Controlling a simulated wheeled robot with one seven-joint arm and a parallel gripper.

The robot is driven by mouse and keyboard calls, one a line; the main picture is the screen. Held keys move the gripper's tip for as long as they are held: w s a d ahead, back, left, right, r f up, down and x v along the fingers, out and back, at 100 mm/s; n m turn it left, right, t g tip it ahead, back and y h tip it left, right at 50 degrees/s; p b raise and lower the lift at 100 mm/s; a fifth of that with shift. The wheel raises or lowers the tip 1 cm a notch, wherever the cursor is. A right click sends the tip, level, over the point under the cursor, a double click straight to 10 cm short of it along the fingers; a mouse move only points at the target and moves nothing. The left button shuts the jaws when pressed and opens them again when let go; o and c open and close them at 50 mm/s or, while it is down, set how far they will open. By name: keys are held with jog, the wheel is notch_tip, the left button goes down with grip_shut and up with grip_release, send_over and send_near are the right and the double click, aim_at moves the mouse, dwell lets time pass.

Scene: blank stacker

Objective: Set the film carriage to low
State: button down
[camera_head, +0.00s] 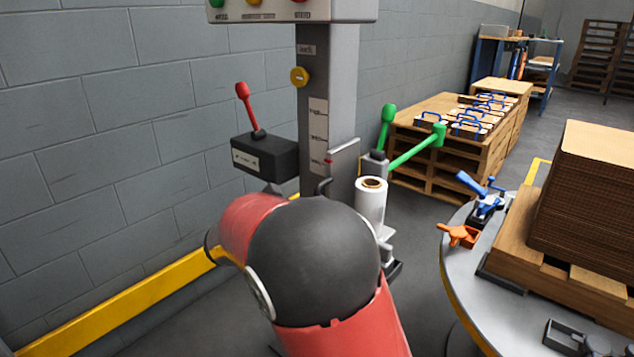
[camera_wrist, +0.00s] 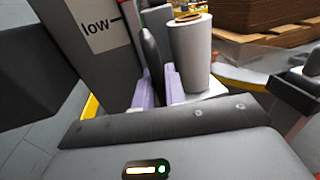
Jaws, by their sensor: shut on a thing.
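The film carriage (camera_head: 345,163) is a grey plate on the upright mast (camera_head: 312,75), with a white film roll (camera_head: 371,205) standing beside it. The roll also shows in the wrist view (camera_wrist: 190,55). A dark handle (camera_wrist: 150,48) sits between the pale purple fingers of my gripper (camera_wrist: 157,82), which is shut on it. In the head view my arm hides the gripper. The mast has a white scale with several marks. The "low" label (camera_wrist: 95,27) is close by in the wrist view. A red mark shows just above the label's line, near the top edge.
A black box with a red lever (camera_head: 246,105) is left of the mast. Green-knobbed levers (camera_head: 420,148) are to its right. A round table (camera_head: 462,285) with clamps and stacked cardboard stands at right. A yellow rail (camera_head: 135,303) runs along the wall.

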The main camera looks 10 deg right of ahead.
jog(key=shift+f, duration=1.2)
jog(key=c, duration=1.6)
grip_release()
jog(key=shift+f, duration=0.1)
jog(key=shift+o, duration=0.3)
jog(key=shift+a+r, duration=0.15)
jog(key=shift+r, duration=0.05)
jog(key=v, duration=0.7)
jog(key=shift+s+a+p, duration=0.2)
jog(key=shift+p, duration=0.2)
